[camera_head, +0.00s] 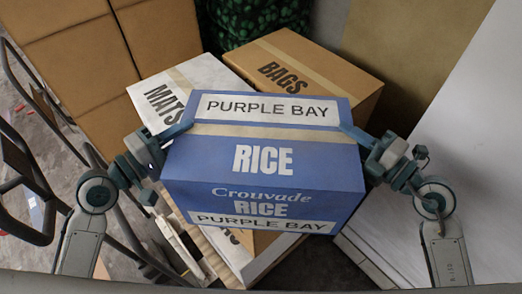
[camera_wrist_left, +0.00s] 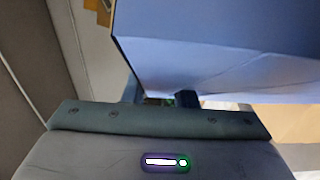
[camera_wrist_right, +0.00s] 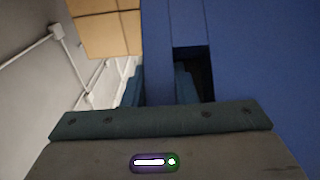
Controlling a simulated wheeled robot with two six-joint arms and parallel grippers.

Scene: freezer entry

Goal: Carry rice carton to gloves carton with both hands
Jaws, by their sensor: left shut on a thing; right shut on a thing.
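The blue rice carton (camera_head: 263,160) is held up in the middle of the head view, with RICE and PURPLE BAY labels. My left gripper (camera_head: 178,132) is shut on its left side near the top. My right gripper (camera_head: 352,133) is shut on its right side near the top. In the right wrist view, a strip of blue carton wall (camera_wrist_right: 158,60) lies between the fingers, beside a dark handle hole.
A white MATS carton (camera_head: 150,97) and a brown BAGS carton (camera_head: 335,72) stand behind the rice carton. Brown cartons (camera_head: 75,60) are stacked at the back left. Black metal frames (camera_head: 25,180) stand at the left, and a pale panel (camera_head: 450,110) is at the right.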

